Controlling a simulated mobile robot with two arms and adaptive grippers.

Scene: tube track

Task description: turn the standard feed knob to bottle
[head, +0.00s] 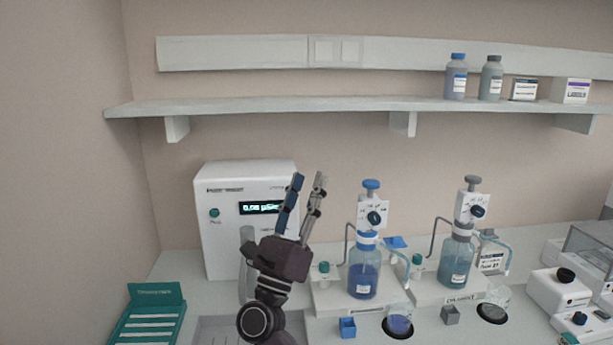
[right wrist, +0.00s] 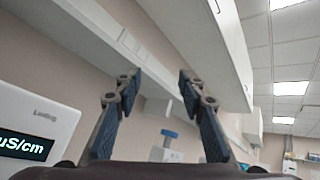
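Two bottle-top dispensers stand on the bench in the head view. The left one has a blue bottle (head: 364,275), a blue top and a white valve block with a dark blue knob (head: 374,218). The right one has a grey-green bottle (head: 456,262), a grey top and a similar dark knob (head: 477,211). The block markings are too small to read, so I cannot tell the knobs' settings. My right gripper (head: 308,182) points up, open and empty, left of the blue dispenser and apart from it. Its spread fingers also show in the right wrist view (right wrist: 156,85). My left gripper is out of view.
A white meter (head: 222,245) with a lit display stands behind my right gripper. A shelf (head: 290,106) with bottles and boxes runs above. A green rack (head: 150,315) is at lower left. Blue and grey cups and round wells lie before the dispensers; more devices stand right.

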